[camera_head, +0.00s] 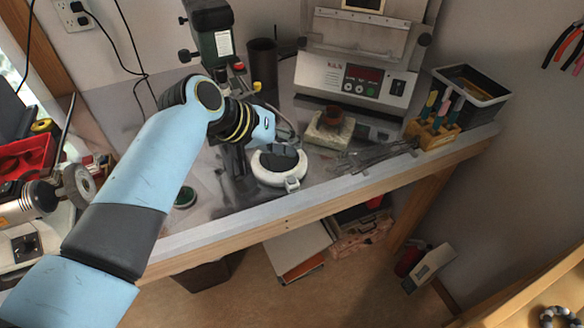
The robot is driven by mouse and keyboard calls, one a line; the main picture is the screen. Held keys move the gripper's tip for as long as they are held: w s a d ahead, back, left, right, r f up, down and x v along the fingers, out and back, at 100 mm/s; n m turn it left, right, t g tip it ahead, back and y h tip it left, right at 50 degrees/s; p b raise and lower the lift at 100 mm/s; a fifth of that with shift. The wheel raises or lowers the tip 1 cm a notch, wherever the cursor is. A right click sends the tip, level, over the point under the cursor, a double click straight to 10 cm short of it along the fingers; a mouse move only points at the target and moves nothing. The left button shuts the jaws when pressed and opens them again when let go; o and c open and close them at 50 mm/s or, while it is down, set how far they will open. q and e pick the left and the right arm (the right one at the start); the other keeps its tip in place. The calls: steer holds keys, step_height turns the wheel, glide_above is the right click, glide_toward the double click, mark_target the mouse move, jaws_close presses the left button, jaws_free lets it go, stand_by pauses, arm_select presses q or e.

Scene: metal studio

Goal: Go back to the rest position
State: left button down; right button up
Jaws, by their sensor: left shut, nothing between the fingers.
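My left arm reaches in from the left in light blue and dark grey. Its wrist hangs over the workbench (330,187). My left gripper (238,176) is dark, below the wrist, shut and empty. It is hard to separate from the dark parts of the bench drill behind it. A round white device (268,180) with a dark middle lies just to its right on the bench. My right gripper does not show.
A green bench drill (215,40), a dark cup (263,62) and a kiln (352,75) stand behind. A tool block (432,134) and a black bin (497,95) are at right. A bench grinder (78,186) and a red tray (25,160) are at left. Floor is open in front.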

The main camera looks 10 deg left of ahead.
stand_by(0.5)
arm_select(q)
steer(key=s+a+r+g+y, duration=0.1)
steer(key=s+a+r+y, duration=0.1)
steer(key=s+a, duration=0.6)
steer(key=s+a+r+m+g+y, duration=0.1)
steer(key=s+a+y, duration=0.25)
steer(key=s, duration=0.75)
steer(key=s+a+r+g+y, duration=0.1)
steer(key=s+a+r+y, duration=0.1)
steer(key=s+a, duration=0.6)
steer(key=s+a+f+g+b, duration=0.1)
steer(key=s+f+b, duration=0.2)
steer(key=f+b, duration=2.25)
steer(key=s+f+p, duration=0.1)
steer(key=s+f, duration=0.5)
steer(key=f, duration=0.7)
steer(key=s+f+g, duration=0.1)
steer(key=s+f, duration=0.6)
steer(key=f, duration=0.6)
steer(key=s+a+f+p, duration=0.1)
steer(key=s+f, duration=0.5)
steer(key=f, duration=0.7)
steer(key=shift+s+f+g+p, duration=0.15)
steer(key=shift+s+g+p, duration=0.05)
steer(key=shift+g+p, duration=0.15)
